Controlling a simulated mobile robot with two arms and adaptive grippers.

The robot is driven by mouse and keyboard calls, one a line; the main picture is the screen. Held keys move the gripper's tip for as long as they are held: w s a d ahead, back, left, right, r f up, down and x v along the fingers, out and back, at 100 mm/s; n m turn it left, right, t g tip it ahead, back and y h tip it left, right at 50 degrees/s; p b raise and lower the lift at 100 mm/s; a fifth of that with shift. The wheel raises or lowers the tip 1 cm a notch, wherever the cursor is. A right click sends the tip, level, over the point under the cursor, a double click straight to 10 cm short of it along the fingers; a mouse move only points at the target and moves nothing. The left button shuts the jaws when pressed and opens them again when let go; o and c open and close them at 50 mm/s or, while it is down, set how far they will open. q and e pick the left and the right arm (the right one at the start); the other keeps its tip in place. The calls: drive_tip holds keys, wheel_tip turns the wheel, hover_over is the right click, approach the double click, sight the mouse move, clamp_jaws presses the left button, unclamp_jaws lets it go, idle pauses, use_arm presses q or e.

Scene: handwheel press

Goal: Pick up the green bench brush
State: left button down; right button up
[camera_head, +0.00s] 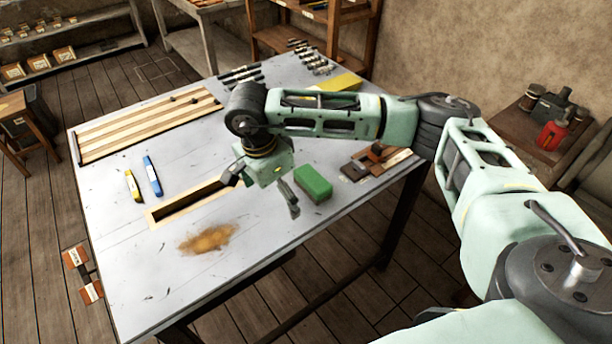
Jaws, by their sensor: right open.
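The green bench brush (313,183) shows as a green block on the grey table (295,237), near its right edge. No bristles can be made out. My right gripper (258,198) is open and empty, just left of the brush, with its fingers spread wide and pointing down. Its right finger is close to the brush's left end in the picture; I cannot tell its height above the table. My left gripper is not in view.
A wood-framed slot (158,216) and a brown dust patch (207,238) lie left of the brush. A yellow marker-like piece (133,186) and a blue one (152,176) lie further left. A dark block (354,171) sits behind right.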

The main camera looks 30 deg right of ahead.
sight(313, 177)
drive_tip(key=w+d+r+h, duration=0.2)
drive_tip(key=d+r+h, duration=0.1)
drive_tip(key=d, duration=0.5)
drive_tip(key=shift+m, duration=0.3)
drive_tip(key=p+x, duration=0.1)
drive_tip(key=x, duration=0.1)
drive_tip(key=p+x, duration=0.1)
drive_tip(key=x, duration=0.1)
drive_tip(key=p+x, duration=0.1)
drive_tip(key=shift+s+d+f, duration=0.1)
drive_tip(key=shift+d+f, duration=0.15)
drive_tip(key=shift+d, duration=0.15)
drive_tip(key=shift+d+f, duration=0.1)
drive_tip(key=shift+f, duration=0.45)
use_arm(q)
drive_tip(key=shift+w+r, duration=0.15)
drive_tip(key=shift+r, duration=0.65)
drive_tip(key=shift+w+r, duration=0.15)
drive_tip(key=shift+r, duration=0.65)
use_arm(e)
drive_tip(key=c, duration=1.2)
